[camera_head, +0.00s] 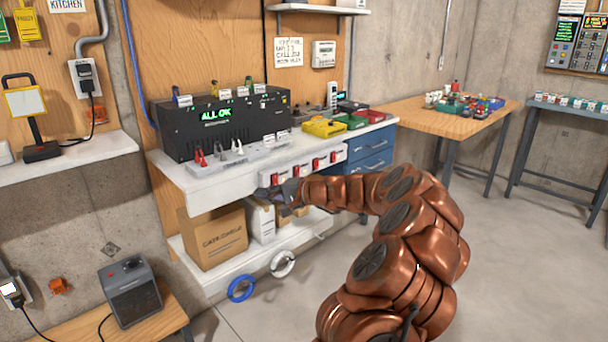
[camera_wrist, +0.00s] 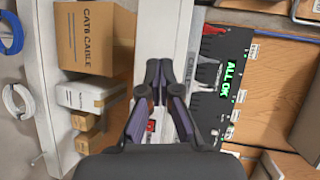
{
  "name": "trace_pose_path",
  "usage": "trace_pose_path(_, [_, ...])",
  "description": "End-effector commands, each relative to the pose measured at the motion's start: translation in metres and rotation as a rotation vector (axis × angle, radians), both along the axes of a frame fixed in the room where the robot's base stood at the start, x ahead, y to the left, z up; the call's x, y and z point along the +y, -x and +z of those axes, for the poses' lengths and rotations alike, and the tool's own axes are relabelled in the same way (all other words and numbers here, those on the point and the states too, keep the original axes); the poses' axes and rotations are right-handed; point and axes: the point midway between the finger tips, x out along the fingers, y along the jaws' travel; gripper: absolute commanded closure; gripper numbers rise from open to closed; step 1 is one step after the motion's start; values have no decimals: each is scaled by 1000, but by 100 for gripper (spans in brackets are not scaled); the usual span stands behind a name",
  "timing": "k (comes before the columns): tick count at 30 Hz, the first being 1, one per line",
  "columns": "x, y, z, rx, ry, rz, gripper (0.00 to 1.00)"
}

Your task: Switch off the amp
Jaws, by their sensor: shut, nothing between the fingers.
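My gripper (camera_head: 278,193) is in front of the white bench's front edge, near the left end of a white strip (camera_head: 290,172) with several red switches. In the wrist view my gripper (camera_wrist: 160,82) is shut and empty, its fingertips together over the pale bench edge. A red switch (camera_wrist: 151,126) shows between the finger links there. Which thing is the amp is not readable. A dark grey box with a front grille and a top knob (camera_head: 131,291) stands on the low wooden bench at lower left and may be it. The switch labels are too small to read.
A black unit (camera_head: 222,123) reading "ALL OK" stands on the white bench, with small clips and plugs before it. A Cat6 cable carton (camera_head: 213,236) sits on the shelf below. Blue drawers (camera_head: 371,150) are at right. The floor (camera_head: 510,270) at right is clear.

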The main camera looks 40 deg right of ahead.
Motion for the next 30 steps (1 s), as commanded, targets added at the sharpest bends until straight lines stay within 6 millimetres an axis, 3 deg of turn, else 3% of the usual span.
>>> trace_pose_path(1, [-42, 6, -4, -12, -23, -85, 100])
trace_pose_path(4, [-114, 24, -13, -41, -46, -233, 100])
trace_pose_path(6, [-152, 38, -23, -50, -58, -316, 100])
trace_pose_path(10, [-199, 60, -32, -63, -66, -421, 100])
trace_pose_path(15, [-218, 70, -38, -68, -69, -462, 100])
trace_pose_path(25, [-216, 69, -38, -68, -69, -459, 100])
trace_pose_path(30, [-216, 57, -41, -65, -70, -459, 100])
